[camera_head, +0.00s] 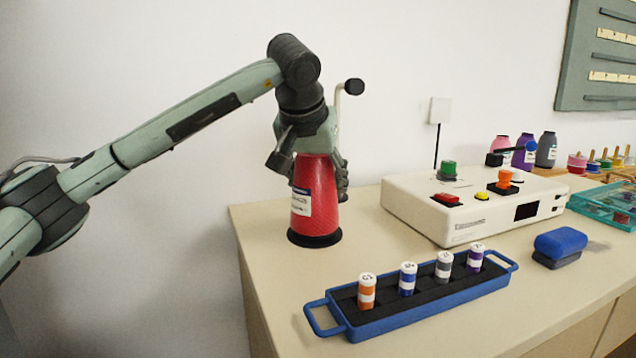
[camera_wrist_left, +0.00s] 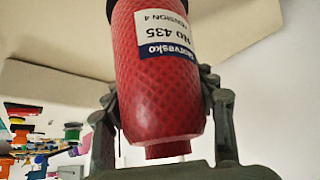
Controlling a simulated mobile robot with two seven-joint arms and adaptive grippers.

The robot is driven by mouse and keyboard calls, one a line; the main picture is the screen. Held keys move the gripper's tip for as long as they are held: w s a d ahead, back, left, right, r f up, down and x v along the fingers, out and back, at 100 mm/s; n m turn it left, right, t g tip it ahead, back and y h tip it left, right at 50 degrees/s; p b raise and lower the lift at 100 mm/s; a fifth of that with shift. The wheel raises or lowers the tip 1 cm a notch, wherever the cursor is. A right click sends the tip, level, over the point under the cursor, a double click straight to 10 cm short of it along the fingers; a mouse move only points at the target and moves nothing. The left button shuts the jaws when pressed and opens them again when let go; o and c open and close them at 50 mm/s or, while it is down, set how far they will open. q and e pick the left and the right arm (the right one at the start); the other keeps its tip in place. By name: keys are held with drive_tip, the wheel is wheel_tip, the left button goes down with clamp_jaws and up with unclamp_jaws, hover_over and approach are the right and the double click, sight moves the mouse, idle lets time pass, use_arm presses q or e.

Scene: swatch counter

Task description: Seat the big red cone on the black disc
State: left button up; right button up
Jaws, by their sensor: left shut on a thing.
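The big red cone (camera_head: 316,193) stands upright near the left end of the counter, with a white label on its side. My left gripper (camera_head: 315,172) comes down from above and is shut on the cone's narrower upper part, a finger on each side. In the left wrist view the gripper (camera_wrist_left: 160,95) also straddles the red cone (camera_wrist_left: 160,85). The black disc (camera_head: 314,239) shows as a dark rim directly under the cone's wide end. No gap is visible between them, but the contact face is hidden. My right gripper is not in view.
A blue tray (camera_head: 323,328) with several small labelled vials stands in front. The counter's left edge (camera_head: 240,255) is close to the cone.

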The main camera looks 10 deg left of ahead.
use_arm(q)
drive_tip(key=shift+r, duration=0.1)
drive_tip(key=o, duration=1.5)
drive_tip(key=v, duration=1.2)
